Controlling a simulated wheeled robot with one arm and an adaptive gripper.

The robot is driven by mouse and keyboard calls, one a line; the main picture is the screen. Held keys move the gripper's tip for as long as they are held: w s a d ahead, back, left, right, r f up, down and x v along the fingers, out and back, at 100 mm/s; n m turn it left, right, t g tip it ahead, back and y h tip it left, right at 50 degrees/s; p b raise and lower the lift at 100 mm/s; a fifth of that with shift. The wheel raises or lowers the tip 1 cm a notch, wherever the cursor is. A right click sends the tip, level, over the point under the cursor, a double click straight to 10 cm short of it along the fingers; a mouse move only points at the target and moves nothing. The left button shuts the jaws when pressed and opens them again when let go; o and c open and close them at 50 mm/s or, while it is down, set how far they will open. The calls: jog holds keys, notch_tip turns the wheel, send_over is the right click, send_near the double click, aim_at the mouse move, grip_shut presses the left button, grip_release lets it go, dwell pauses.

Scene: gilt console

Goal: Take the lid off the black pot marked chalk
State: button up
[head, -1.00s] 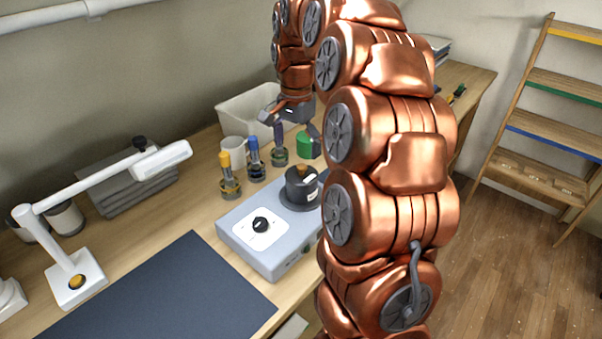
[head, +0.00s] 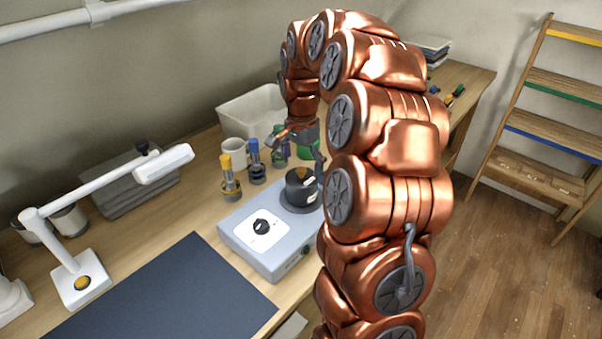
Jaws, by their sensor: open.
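A small black pot (head: 297,190) stands on a grey box-like device (head: 243,250) with a dial. A brown knob shows on its top, and a small pale label on its side is too small to read. My gripper (head: 297,158) points down just above and behind the pot, its fingers spread and empty. One finger is near the pot's right rim; I cannot tell if it touches. My arm hides the device's right end.
A green container (head: 311,151) is behind my gripper. A dark mat (head: 160,295) lies clear in front.

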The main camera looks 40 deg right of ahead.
jog(key=shift+f, duration=1.05)
grip_shut()
